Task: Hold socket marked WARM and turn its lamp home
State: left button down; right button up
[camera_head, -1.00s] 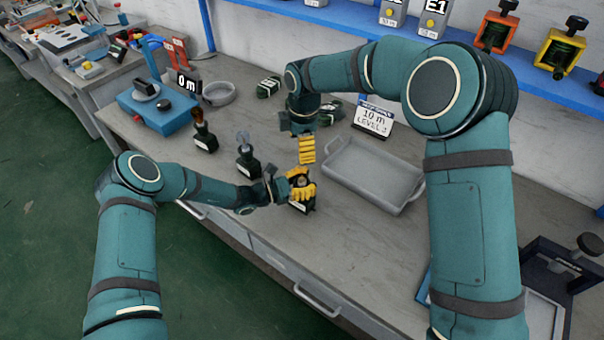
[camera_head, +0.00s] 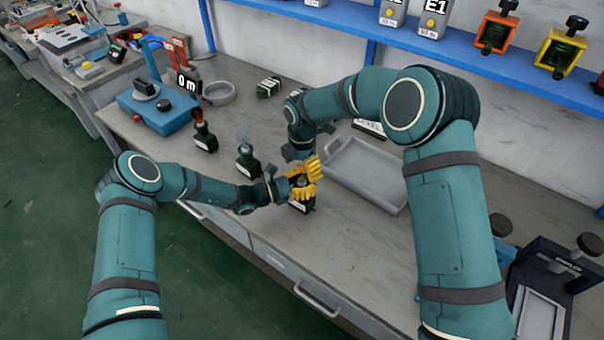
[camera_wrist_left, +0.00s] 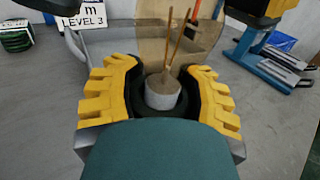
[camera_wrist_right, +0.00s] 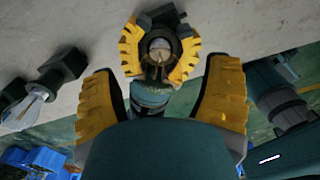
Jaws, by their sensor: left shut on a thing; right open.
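My left gripper (camera_head: 297,188) is shut on a dark socket (camera_head: 302,208) at the bench's front edge side. The socket's pale label is too small to read. In the left wrist view a lamp with a grey base, translucent amber glass (camera_wrist_left: 150,38) and thin filament rods stands upright in the held socket (camera_wrist_left: 162,108). I cannot tell how deep it sits. My right gripper (camera_head: 314,170) is open, just above the left one. In the right wrist view its two yellow fingers stand wide apart, with the left gripper (camera_wrist_right: 160,55) and lamp beyond their tips.
A grey tray (camera_head: 400,207) lies to the right. A blue device (camera_head: 150,112) and a round dish (camera_head: 219,94) are further back.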

aim_at(302, 174)
jog(key=shift+f, duration=1.55)
grip_shut()
